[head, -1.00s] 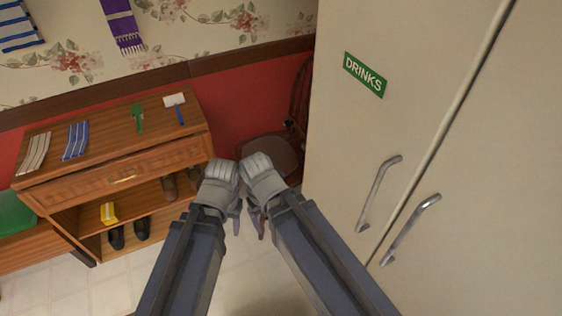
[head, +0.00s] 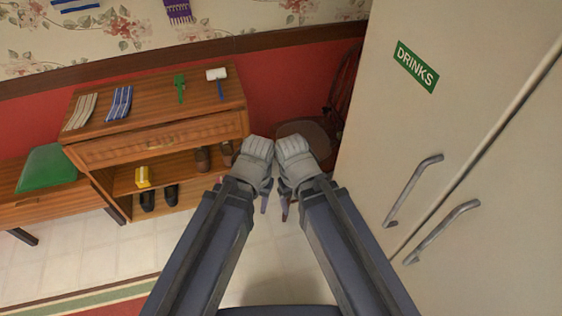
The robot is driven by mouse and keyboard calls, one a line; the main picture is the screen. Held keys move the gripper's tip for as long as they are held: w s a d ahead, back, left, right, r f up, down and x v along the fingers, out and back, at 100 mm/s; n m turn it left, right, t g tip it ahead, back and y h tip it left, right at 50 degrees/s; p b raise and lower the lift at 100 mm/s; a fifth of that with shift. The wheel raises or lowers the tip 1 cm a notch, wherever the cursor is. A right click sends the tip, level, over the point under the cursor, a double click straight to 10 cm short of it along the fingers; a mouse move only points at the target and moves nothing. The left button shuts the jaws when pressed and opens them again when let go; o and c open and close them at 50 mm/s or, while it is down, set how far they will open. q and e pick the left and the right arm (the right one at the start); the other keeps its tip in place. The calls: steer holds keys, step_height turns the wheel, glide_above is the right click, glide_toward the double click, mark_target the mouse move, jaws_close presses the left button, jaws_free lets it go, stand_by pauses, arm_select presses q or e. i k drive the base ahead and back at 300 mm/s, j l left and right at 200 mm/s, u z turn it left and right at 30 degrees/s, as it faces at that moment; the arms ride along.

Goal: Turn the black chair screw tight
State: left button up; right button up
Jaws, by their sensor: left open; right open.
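A dark chair (head: 304,132) stands in the corner between the red wall and the tall cabinet, partly hidden behind my grippers. My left gripper (head: 264,200) and my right gripper (head: 284,205) are side by side in front of the chair, pointing down, open and empty. I cannot tell whether they touch anything.
A tall cream cabinet (head: 450,130) with a DRINKS sign fills the right side. A wooden shoe cabinet (head: 160,135) with towels, brushes and shoes stands at left. A bench (head: 75,210) with a green cushion (head: 47,169) is further left.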

mark_target(325, 110)
steer(key=i+j+z, duration=0.3)
steer(key=j, duration=0.35)
steer(key=i+j+z, duration=0.15)
steer(key=j, duration=0.2)
steer(key=i+j+z, duration=0.15)
steer(key=j, duration=0.2)
steer(key=i+j+z, duration=0.15)
steer(key=j, duration=0.25)
